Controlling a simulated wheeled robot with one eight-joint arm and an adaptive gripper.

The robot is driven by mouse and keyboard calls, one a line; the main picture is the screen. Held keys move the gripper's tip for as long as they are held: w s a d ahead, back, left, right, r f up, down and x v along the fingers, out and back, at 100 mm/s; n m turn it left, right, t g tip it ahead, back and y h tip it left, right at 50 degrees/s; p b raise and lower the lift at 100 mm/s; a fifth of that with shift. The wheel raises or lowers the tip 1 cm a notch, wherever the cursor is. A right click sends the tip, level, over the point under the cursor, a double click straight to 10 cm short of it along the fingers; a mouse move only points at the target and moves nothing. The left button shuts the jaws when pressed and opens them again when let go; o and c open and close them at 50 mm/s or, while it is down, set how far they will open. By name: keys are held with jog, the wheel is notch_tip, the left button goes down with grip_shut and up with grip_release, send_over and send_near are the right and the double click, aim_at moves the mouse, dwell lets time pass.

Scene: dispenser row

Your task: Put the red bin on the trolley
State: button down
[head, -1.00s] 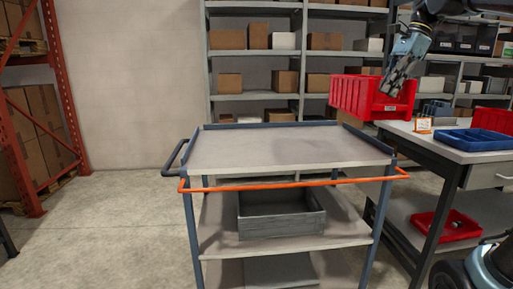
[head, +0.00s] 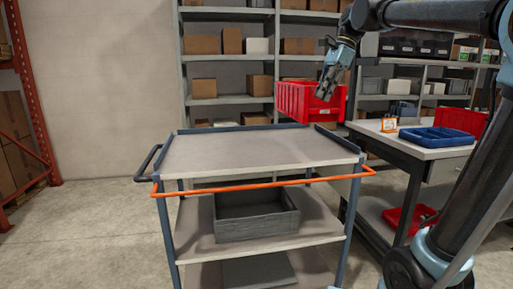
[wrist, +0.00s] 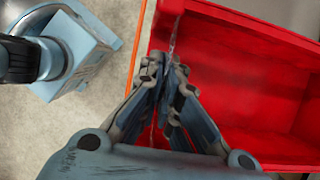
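The red bin (head: 290,100) hangs in the air, roughly level, by the back right corner of the trolley top in the head view. Whether it is over the top or behind it I cannot tell. My gripper (head: 327,92) is shut on the bin's near wall. In the wrist view, my gripper (wrist: 165,75) has its fingers pinched together on the wall of the red bin (wrist: 260,80), whose inside looks empty. The trolley (head: 250,153) stands in the middle, with a bare grey top, raised blue edges at the back and right, and an orange bar at the front.
A grey crate (head: 255,224) sits on the trolley's middle shelf. The workbench (head: 410,151) at right carries a blue tray (head: 437,137), another red bin (head: 460,118) and an orange-edged sign (head: 389,125). A red tray (head: 405,218) lies on its lower shelf. Shelving with boxes stands behind.

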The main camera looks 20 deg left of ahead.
send_near(290, 116)
jog(key=a+f, duration=0.1)
jog(key=s+a+f, duration=0.1)
jog(key=f, duration=0.1)
jog(key=a+f, duration=0.1)
jog(key=shift+s+f, duration=0.25)
jog(key=shift+f, duration=0.05)
jog(key=f, duration=0.5)
jog(key=shift+a+f, duration=0.2)
jog(key=shift+f, duration=2.5)
jog(key=c, duration=1.8)
grip_release()
jog(key=v, duration=1.2)
jog(key=shift+d, duration=0.1)
